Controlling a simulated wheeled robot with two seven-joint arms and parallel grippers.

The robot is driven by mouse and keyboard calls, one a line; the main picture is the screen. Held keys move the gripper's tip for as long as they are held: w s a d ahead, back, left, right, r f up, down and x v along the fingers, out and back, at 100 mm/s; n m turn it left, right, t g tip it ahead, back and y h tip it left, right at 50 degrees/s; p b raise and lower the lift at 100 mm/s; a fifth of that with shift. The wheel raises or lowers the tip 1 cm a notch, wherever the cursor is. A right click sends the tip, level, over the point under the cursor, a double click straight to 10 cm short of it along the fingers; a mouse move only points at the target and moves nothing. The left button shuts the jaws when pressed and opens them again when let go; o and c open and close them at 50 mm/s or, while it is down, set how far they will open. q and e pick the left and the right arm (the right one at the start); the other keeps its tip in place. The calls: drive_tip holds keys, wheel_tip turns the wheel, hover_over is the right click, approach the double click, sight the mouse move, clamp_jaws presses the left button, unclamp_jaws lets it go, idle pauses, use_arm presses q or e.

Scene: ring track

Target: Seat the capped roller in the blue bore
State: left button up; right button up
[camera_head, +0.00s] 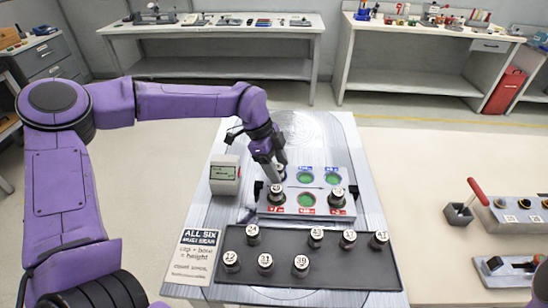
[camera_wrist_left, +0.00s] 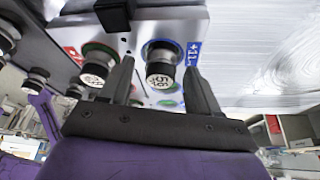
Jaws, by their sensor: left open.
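My left gripper (camera_head: 277,172) is over the back-left corner of the bore block (camera_head: 318,213). In the left wrist view its fingers (camera_wrist_left: 160,85) stand open on either side of a capped roller (camera_wrist_left: 160,66) with a marked white cap, at the blue-labelled bore. Whether it is fully down cannot be told. Another capped roller (camera_head: 276,195) stands in the front-left, red-labelled bore. A third roller (camera_head: 337,197) stands at front right. Green shows in the back-middle bore (camera_head: 305,178), back-right bore (camera_head: 333,178) and front-middle bore (camera_head: 306,199). My gripper hides the back-left bore in the head view.
A dark tray (camera_head: 345,275) in front holds several numbered capped rollers. A small device with a green screen (camera_head: 225,174) stands left of the block, and a printed sign (camera_head: 195,256) lies at front left.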

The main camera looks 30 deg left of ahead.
use_arm(q)
drive_tip(key=v, duration=1.1)
drive_tip(key=shift+a+r+b, duration=0.2)
drive_tip(key=shift+r+b, duration=0.15)
drive_tip(key=shift+b, duration=0.05)
drive_tip(key=shift+s, duration=0.1)
